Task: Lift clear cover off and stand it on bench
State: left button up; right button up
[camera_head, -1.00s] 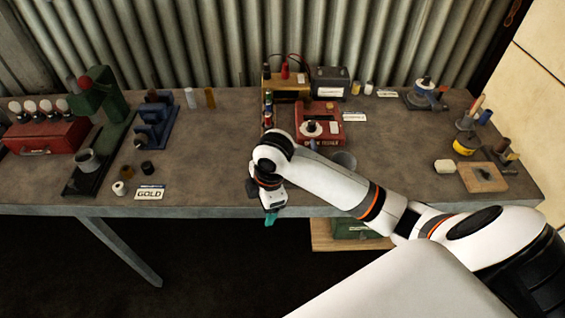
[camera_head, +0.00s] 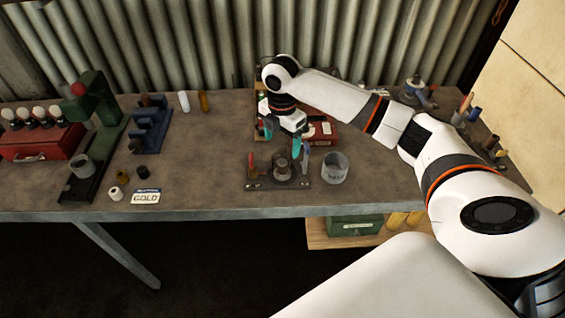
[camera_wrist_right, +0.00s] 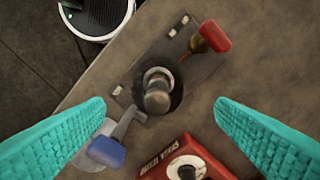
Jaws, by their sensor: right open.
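My right gripper (camera_head: 284,145) is open and empty, with teal fingers, above the back of a small dark fixture (camera_head: 257,185) near the bench's front. In the right wrist view the fingers stand wide apart on either side, with the fixture (camera_wrist_right: 190,55) below and between them. I cannot make out a clear cover for certain; anything transparent around the post is too faint to tell. My left gripper is not in view.
A grey cup (camera_head: 335,169) stands right of the fixture on the bench (camera_head: 220,195). A red instrument (camera_wrist_right: 160,168) sits behind the fixture, partly hidden by my arm. A GOLD card (camera_head: 146,197) lies to the left.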

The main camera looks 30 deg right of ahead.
aim_at(283, 149)
jog(key=f+p, duration=0.1)
jog(key=f, duration=0.1)
jog(key=f+p, duration=0.1)
jog(key=f, duration=0.2)
jog(key=shift+s+f, duration=0.2)
jog(key=shift+f, duration=0.3)
jog(key=c, duration=0.9)
jog(key=shift+c, duration=0.2)
jog(key=shift+r, duration=0.15)
notch_tip(283, 149, up, 18)
jog(key=b, duration=0.3)
